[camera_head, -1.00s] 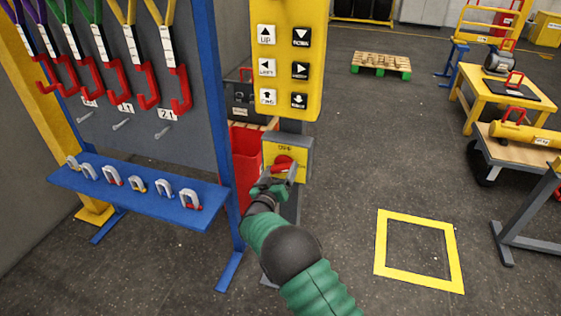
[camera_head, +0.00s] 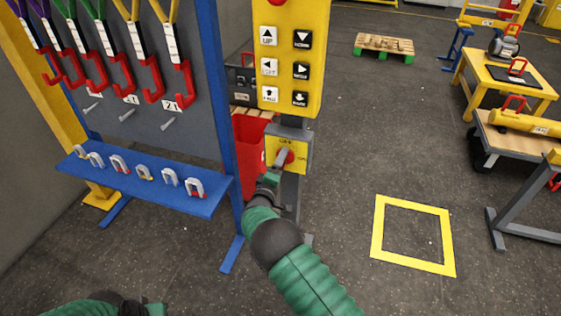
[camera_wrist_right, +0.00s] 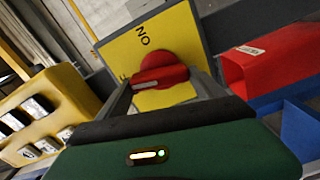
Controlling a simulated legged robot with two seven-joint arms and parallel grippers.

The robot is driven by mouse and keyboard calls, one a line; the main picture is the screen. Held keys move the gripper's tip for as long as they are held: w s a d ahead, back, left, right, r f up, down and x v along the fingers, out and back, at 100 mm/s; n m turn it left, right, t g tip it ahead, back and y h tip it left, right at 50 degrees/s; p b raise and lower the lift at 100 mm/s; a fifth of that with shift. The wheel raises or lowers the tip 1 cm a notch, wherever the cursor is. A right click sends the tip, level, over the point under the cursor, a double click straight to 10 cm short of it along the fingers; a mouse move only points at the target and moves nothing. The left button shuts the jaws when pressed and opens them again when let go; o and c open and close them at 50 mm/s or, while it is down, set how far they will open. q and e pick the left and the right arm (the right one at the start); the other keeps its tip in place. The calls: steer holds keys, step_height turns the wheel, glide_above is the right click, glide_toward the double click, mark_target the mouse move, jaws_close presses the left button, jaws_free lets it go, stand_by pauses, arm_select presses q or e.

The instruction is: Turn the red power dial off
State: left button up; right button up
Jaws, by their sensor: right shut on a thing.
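The red power dial (camera_head: 289,157) sits on a yellow plate (camera_head: 301,150) on the grey box under the yellow button panel. In the right wrist view the dial (camera_wrist_right: 165,62) shows a raised grip bar, with the word ON on the plate above it. My right gripper (camera_head: 281,160) is at the dial, shut on its grip bar. In the wrist view its fingers (camera_wrist_right: 163,88) stand on either side of the bar. The gripper hides part of the dial in the head view. A green piece of my left arm shows at the bottom left; its gripper is outside the picture.
The button panel (camera_head: 287,55) is just above the dial. A blue-framed rack with a shackle shelf (camera_head: 145,185) stands close on the left. A red bin (camera_head: 248,150) is behind the post. Floor around the yellow square (camera_head: 414,265) is clear.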

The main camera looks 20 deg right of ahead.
steer(key=shift+a+f+n, duration=0.1)
steer(key=shift+f+n, duration=0.2)
steer(key=shift+n, duration=0.9)
steer(key=o, duration=1.4)
steer(key=shift+w, duration=0.1)
steer(key=shift+c, duration=0.2)
steer(key=shift+r, duration=0.1)
